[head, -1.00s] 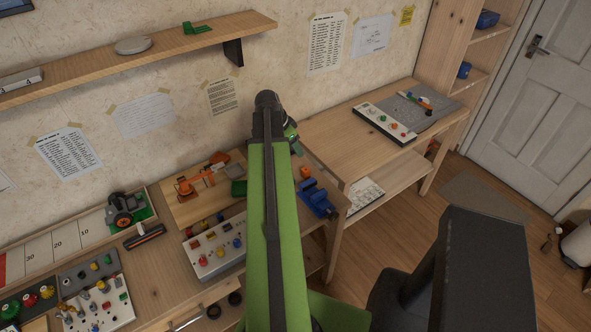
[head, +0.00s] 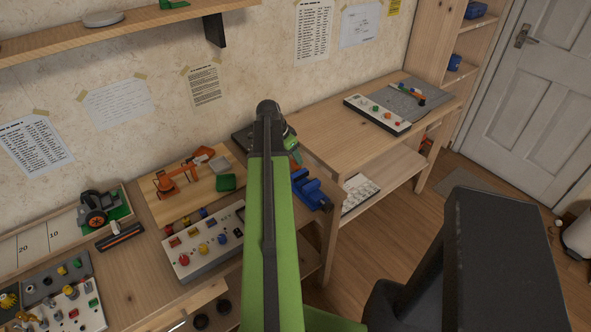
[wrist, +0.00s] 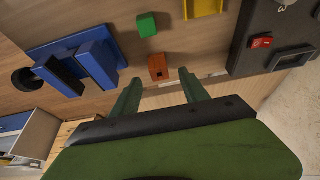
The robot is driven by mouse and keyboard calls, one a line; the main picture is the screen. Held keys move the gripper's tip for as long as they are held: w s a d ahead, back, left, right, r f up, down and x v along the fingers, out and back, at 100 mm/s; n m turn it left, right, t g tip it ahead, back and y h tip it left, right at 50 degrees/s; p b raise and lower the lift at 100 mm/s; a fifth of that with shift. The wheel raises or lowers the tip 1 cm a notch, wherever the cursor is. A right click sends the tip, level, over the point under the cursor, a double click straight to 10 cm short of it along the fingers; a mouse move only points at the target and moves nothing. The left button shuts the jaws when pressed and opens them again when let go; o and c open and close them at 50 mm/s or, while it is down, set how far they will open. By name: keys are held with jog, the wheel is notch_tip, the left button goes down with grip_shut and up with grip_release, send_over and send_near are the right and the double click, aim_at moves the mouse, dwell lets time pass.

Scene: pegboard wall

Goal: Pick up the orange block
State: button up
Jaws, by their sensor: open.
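The orange block (wrist: 158,67) lies on the wooden surface in the wrist view, with a small dark mark on its face. My gripper (wrist: 160,79) is open, its two green fingers pointing toward the block. The block is just beyond the fingertips and roughly centred between them, with nothing held. In the head view my gripper (head: 291,143) is at the far end of my green arm, above the workbench, and the arm hides much of what is under it. I cannot clearly make out the block there.
A blue vise (wrist: 85,60) stands left of the block in the wrist view. A green block (wrist: 147,25) and a yellow piece (wrist: 204,8) lie beyond it. A dark panel (wrist: 270,40) is at right. A button console (head: 205,240) stands left of my arm.

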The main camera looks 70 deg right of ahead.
aim_at(296, 165)
jog(key=b+x, duration=0.3)
jog(key=x, duration=0.1)
jog(key=shift+f, duration=0.35)
jog(key=shift+s+r, duration=0.1)
jog(key=shift+r, duration=0.1)
grip_shut()
